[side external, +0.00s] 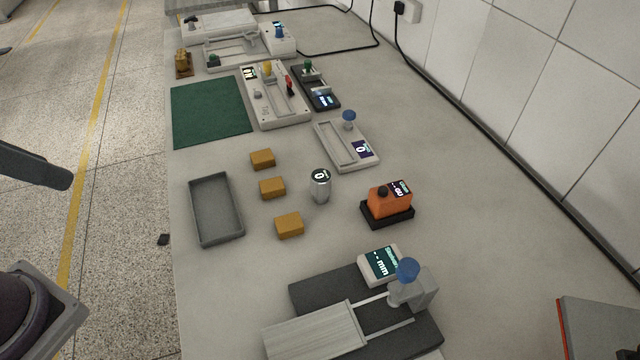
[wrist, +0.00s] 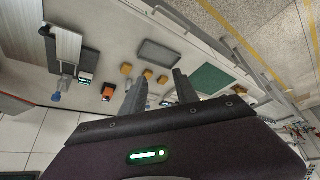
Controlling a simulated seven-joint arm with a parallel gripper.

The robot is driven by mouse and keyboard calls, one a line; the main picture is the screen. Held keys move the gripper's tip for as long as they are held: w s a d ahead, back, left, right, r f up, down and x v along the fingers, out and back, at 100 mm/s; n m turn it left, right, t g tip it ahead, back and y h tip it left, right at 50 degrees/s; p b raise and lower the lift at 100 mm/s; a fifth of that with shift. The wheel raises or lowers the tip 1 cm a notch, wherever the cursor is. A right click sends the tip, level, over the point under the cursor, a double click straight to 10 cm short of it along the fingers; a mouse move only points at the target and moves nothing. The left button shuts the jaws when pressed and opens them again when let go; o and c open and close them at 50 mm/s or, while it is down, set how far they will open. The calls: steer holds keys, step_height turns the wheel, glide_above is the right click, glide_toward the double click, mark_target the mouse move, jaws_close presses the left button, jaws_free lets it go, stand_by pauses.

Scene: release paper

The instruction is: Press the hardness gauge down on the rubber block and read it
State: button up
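A small upright silver cylinder with a round dial reading 0 (side external: 320,186) stands on the table and looks like the hardness gauge. Three amber blocks, in a row to its left, look like rubber: a far one (side external: 262,159), a middle one (side external: 272,187) and a near one (side external: 289,225). They also show in the wrist view (wrist: 148,74), beyond my fingertips. My gripper (wrist: 160,77) is open, with nothing between its fingers, above and away from the table. I cannot make out the gauge in the wrist view; a finger may hide it.
An empty grey tray (side external: 216,238) lies left of the blocks. An orange device on a black base (side external: 389,202) stands right of the gauge. A slide rig with a blue knob (side external: 407,270) is in front. A green mat (side external: 208,112) and several instruments are farther back.

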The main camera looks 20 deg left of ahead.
stand_by(0.7)
steer(key=o, duration=0.6)
steer(key=shift+o, duration=0.2)
